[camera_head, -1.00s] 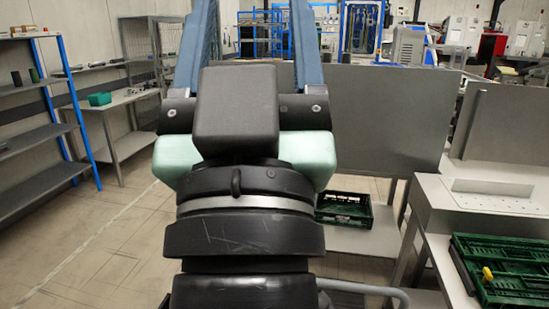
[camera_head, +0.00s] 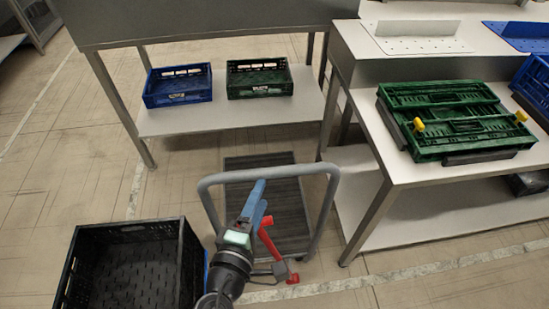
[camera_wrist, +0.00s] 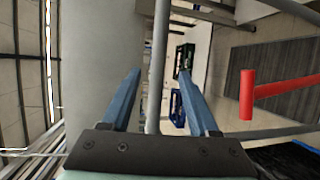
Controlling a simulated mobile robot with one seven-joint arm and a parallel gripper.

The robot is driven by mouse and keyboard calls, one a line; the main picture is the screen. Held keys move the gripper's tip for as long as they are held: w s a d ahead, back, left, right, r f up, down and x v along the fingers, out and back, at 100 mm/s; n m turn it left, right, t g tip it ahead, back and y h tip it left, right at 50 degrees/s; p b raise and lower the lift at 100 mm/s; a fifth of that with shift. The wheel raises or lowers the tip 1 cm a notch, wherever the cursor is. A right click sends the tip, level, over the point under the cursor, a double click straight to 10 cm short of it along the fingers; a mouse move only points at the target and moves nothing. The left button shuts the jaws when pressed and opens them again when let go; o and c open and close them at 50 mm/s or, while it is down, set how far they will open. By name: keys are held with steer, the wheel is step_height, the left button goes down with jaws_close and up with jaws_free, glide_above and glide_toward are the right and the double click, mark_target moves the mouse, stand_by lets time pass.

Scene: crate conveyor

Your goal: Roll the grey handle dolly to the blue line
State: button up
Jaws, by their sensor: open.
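The dolly has a grey tubular handle (camera_head: 210,180) and a dark ribbed deck (camera_head: 265,205), and stands on the floor beside the white table. My gripper (camera_head: 262,188) is open at the handle's top bar in the head view. In the wrist view, the grey bar (camera_wrist: 158,60) runs between the two blue fingers of my gripper (camera_wrist: 161,76); I cannot tell whether it lies within their reach or beyond. The deck also shows in the wrist view (camera_wrist: 270,70). I see no blue line on the floor.
A black crate (camera_head: 183,230) stands at the lower left. A red bar (camera_head: 268,240) is close beside my arm. Blue (camera_head: 178,98) and green (camera_head: 258,92) crates sit on a low shelf behind the dolly. The white table (camera_head: 375,215) is close on the right.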

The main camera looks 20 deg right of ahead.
mark_target(262, 171)
steer(key=x, duration=1.1)
steer(key=shift+d, duration=0.2)
steer(key=shift+w, duration=0.15)
jaws_close()
stand_by(0.8)
